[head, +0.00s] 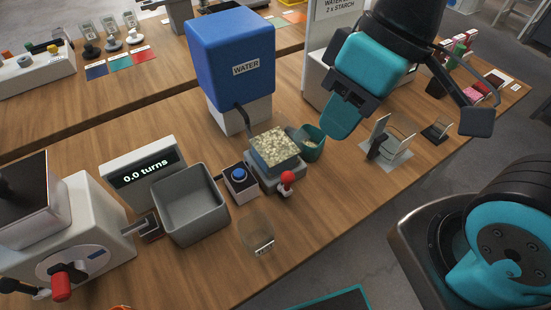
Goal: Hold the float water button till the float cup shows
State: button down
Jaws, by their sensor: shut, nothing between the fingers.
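A round blue button (239,174) sits on top of a small white-and-dark box in the middle of the table. It may be the float water button; I cannot read any label on it. A clear cup (257,232) with a small label stands in front of it, and a teal cup (312,143) stands to its right, behind a tray of pale granules (274,148). I cannot tell which is the float cup. My gripper (337,122) is shut and empty, above the table to the right of the teal cup and apart from the button.
A blue WATER tank (232,60) with a spout stands behind the tray. A red-knobbed lever (287,181) stands just right of the button. A grey bin (189,204) and a display reading 0.0 turns (143,172) are to the left. A metal stand (391,147) is at right.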

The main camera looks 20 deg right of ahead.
aim_at(239, 173)
jog(key=z, duration=1.75)
jog(key=k, duration=0.8)
jog(key=u, duration=1.7)
